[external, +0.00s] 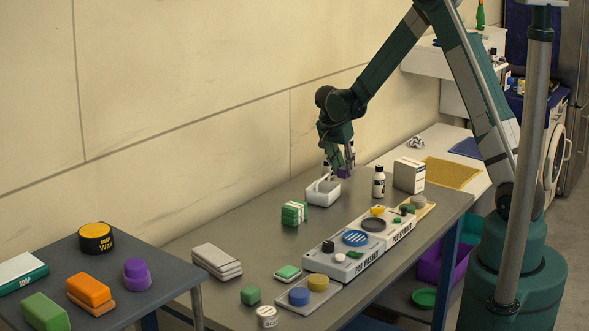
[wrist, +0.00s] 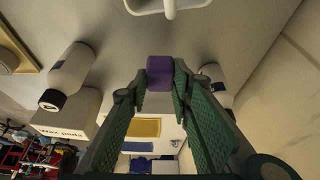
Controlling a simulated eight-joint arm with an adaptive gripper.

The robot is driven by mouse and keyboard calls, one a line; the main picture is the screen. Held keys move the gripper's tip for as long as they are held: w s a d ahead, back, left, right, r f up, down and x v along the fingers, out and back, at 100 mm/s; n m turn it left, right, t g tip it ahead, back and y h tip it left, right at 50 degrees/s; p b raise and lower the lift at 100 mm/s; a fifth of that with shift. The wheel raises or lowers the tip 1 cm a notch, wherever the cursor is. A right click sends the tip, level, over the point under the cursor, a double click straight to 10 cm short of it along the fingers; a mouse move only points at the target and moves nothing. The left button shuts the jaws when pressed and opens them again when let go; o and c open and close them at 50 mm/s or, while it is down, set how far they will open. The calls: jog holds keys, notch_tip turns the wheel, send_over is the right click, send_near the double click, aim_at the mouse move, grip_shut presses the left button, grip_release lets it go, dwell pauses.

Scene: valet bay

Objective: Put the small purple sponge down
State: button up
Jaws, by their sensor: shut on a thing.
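My gripper (external: 342,168) is shut on the small purple sponge (external: 345,172), which sits between the fingertips. In the wrist view the purple sponge (wrist: 160,70) is a small block between the green ribbed fingers (wrist: 160,85). In the external view the gripper is at the back of the grey table, just right of and behind the white caddy (external: 318,198). The caddy also shows at the top of the wrist view (wrist: 185,5), apart from the sponge. The sponge seems held above the table; its exact height is hard to tell.
A white bottle (external: 379,185) and a white box (external: 409,176) stand to the right. Another bottle (wrist: 212,80) is close to the fingers in the wrist view. Bare tabletop (external: 245,240) lies left of the caddy.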

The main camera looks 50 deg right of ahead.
aim_at(342, 169)
jog(key=shift+f, duration=1.8)
jog(key=shift+f, duration=0.15)
jog(key=o, duration=0.7)
jog(key=v, duration=1.2)
jog(key=shift+a+r, duration=0.15)
jog(key=shift+r, duration=0.1)
